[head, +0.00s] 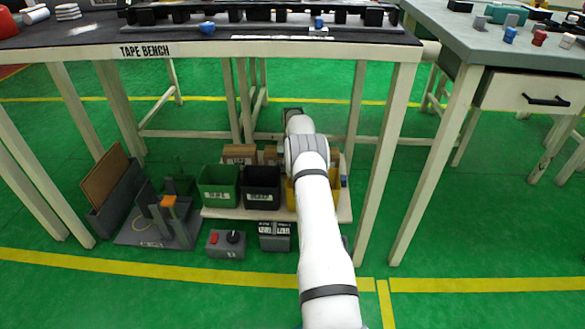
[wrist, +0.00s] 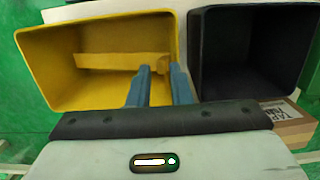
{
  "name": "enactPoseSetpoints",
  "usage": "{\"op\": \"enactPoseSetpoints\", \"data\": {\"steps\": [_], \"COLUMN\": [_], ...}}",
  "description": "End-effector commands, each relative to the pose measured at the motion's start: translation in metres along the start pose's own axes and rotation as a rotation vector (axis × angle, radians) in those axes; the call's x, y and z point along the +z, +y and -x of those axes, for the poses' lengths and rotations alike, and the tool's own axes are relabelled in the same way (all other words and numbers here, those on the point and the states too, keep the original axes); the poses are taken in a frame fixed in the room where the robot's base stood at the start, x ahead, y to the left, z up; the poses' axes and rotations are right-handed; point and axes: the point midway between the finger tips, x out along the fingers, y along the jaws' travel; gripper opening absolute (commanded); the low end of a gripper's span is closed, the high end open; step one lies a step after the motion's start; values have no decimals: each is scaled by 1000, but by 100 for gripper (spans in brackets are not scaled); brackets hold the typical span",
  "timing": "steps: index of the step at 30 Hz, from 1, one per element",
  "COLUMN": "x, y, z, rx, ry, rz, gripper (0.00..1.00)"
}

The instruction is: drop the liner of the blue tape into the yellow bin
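The yellow bin (wrist: 50,75) fills the left of the wrist view. In the head view the yellow bin (head: 336,192) is mostly hidden behind my arm. My gripper (wrist: 162,72) points into the bin's right part, its two blue fingers apart with a gap between them. A paler yellow band (wrist: 105,61) shows inside the bin behind the fingers; I cannot tell whether it is the liner or part of the bin. Small blue items sit on the tape bench (head: 207,27) and farther right on it (head: 319,23); I cannot tell which is the blue tape.
A black bin (wrist: 205,60) stands right of the yellow one in the wrist view. In the head view, a green bin (head: 219,202) stands left of the black bin on a low board (head: 222,214). Bench legs (head: 378,150) stand close to my arm. Green floor is clear at the right.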

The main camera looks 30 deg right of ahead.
Motion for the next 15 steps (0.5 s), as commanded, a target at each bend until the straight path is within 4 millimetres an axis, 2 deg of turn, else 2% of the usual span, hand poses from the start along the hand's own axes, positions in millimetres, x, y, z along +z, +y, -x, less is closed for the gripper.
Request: {"op": "enactPoseSetpoints", "data": {"steps": [1, 6, 12, 15], "x": [0, 0, 0, 0], "y": [0, 0, 0, 0], "z": [0, 0, 1, 8], "rx": [0, 0, 0, 0], "ry": [0, 0, 0, 1], "rz": [0, 0, 0, 0], "gripper": [22, 35, 35, 35]}}
